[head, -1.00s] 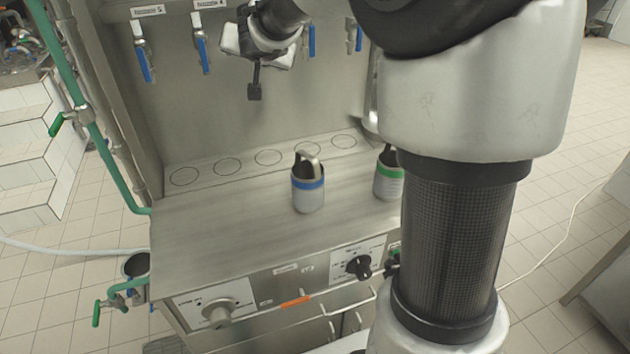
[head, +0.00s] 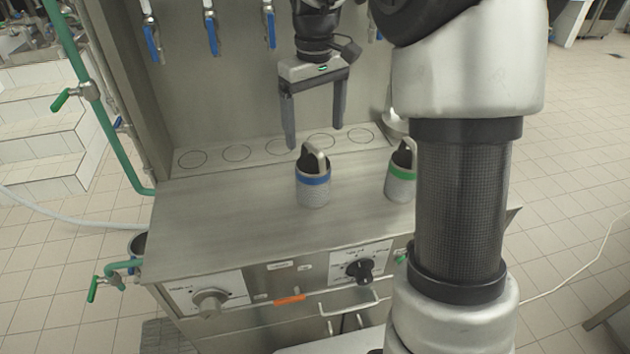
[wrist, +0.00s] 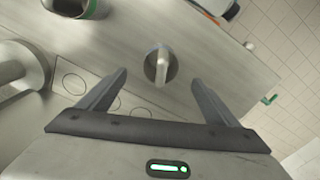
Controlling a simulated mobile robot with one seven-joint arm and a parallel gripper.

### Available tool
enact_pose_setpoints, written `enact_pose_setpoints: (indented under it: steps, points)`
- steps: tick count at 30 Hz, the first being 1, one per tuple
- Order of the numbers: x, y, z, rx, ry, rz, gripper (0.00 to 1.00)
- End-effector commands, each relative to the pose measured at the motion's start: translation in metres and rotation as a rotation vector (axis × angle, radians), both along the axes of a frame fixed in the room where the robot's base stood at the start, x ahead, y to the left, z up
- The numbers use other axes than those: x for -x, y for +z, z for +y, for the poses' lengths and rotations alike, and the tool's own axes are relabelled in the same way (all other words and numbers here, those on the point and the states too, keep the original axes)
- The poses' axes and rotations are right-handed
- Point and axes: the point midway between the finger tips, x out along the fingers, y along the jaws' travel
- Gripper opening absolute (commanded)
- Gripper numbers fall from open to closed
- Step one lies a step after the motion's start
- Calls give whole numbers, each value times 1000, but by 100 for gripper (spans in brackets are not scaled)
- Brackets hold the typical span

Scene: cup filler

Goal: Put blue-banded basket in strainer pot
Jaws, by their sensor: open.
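The blue-banded basket (head: 313,192) stands upright on the steel counter, with a dark inside and a pale arched handle on top. My gripper (head: 314,137) is open and empty, pointing down above and behind this basket. In the wrist view the basket (wrist: 160,66) shows from above, just ahead of and between the spread fingertips (wrist: 160,78), not touching them. A round metal vessel (wrist: 22,70) shows at the left of the wrist view; I cannot tell whether it is the strainer pot.
A green-banded basket (head: 400,187) stands to the right, partly hidden by my arm. Blue-handled taps (head: 213,35) hang on the back wall above marked circles. Knobs (head: 210,303) line the counter front. The left counter (head: 215,225) is clear.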

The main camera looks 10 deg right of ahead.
Motion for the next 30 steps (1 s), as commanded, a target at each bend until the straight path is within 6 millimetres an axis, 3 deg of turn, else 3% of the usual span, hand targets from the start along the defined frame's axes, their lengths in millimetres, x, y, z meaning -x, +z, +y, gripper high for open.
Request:
enact_pose_setpoints:
  steps: [3, 9, 17, 25, 30]
  points:
    - [1, -29, 0, -1, 0, 4, 84]
    - [1, -67, 0, -1, 0, 2, 84]
    - [0, -87, 1, -2, 1, 0, 84]
    - [-2, -126, 4, -2, 2, 2, 84]
    - [-2, -136, 4, -2, 1, -2, 84]
